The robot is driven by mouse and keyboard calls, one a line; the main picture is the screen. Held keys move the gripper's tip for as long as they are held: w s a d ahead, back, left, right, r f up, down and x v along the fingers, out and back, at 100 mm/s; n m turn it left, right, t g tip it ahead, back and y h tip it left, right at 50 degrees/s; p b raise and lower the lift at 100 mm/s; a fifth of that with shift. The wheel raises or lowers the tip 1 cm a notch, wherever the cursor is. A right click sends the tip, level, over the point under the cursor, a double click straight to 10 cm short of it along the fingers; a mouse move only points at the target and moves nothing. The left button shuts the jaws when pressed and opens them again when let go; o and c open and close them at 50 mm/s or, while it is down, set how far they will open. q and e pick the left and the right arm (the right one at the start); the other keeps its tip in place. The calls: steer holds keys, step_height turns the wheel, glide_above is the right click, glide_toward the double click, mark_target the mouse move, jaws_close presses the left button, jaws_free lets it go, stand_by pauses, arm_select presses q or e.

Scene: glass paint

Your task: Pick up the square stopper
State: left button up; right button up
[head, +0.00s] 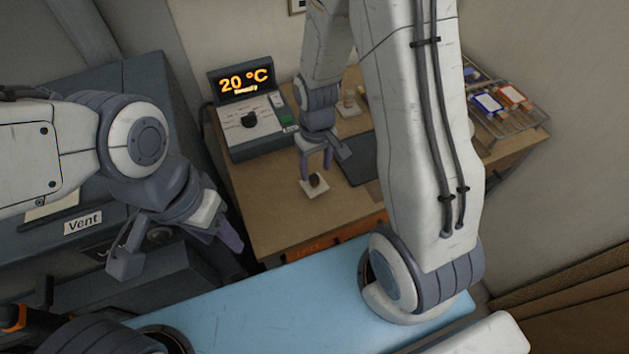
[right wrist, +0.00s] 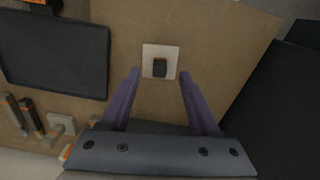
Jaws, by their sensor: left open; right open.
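The square stopper, a white square plate with a dark knob, lies on the wooden table in the head view (head: 311,190) and near the top centre of the right wrist view (right wrist: 148,53). My right gripper (head: 316,174) is open above it. In the right wrist view its two purple fingers (right wrist: 157,72) are spread, with the stopper just beyond the tips and nothing between them. My left gripper (head: 232,246) hangs at the left, away from the stopper, in front of the dark cabinet.
A control box (head: 254,125) with a "20 °C" display stands at the table's back left. A dark flat panel (right wrist: 55,52) lies beside the stopper. Another small pale-based item (head: 348,106) stands farther back. A rack (head: 512,112) holds coloured items at right. A blue surface (head: 290,300) is in front.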

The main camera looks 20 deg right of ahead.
mark_target(314, 176)
steer(key=shift+f, duration=0.45)
steer(key=shift+w+a+f+p, duration=0.15)
steer(key=shift+f+p, duration=0.15)
steer(key=shift+f, duration=0.45)
steer(key=shift+w+d+f+p, duration=0.1)
steer(key=shift+f+p, duration=0.2)
steer(key=shift+f, duration=0.5)
steer(key=shift+w+a+f+p, duration=0.15)
steer(key=shift+f+p, duration=0.15)
steer(key=shift+f, duration=0.45)
steer(key=shift+d, duration=0.1)
jaws_close()
